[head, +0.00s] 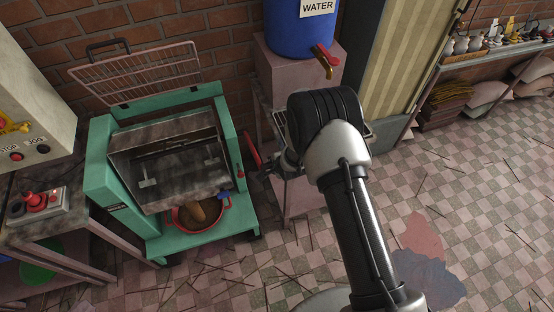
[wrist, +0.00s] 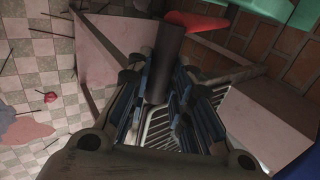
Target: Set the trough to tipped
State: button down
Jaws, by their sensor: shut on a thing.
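The trough (head: 192,180) is a worn grey metal box in the green machine frame (head: 100,165) at left in the head view. It sits tilted, its open side facing forward, with dark mixing parts inside. A red crank part (head: 251,150) shows at the machine's right side; it also shows in the wrist view (wrist: 197,20). In the wrist view, my gripper (wrist: 163,95) is closed around a dark cylindrical handle (wrist: 169,50) by the red part. In the head view my arm hides most of the gripper and the handle.
A red-rimmed basin (head: 215,217) with a brown lump in it stands below the trough on the green base. A pink stand (head: 300,197) with a blue water barrel (head: 290,30) is behind my arm. A wire guard (head: 135,72) stands raised. Sticks litter the tiled floor.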

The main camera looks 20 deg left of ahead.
jog(key=shift+s+a+f, duration=0.15)
jog(key=shift+s+f, duration=0.3)
jog(key=shift+s, duration=0.3)
jog(key=c, duration=1.8)
grip_release()
jog(key=o, duration=0.4)
jog(key=shift+s+a+r, duration=0.1)
jog(key=shift+a+r, duration=0.05)
jog(key=shift+r, duration=0.05)
jog(key=shift+c, duration=0.2)
jog(key=shift+w+r, duration=0.1)
jog(key=shift+w, duration=0.1)
jog(key=v, duration=1.2)
jog(key=shift+w, duration=0.1)
jog(key=shift+c, duration=0.4)
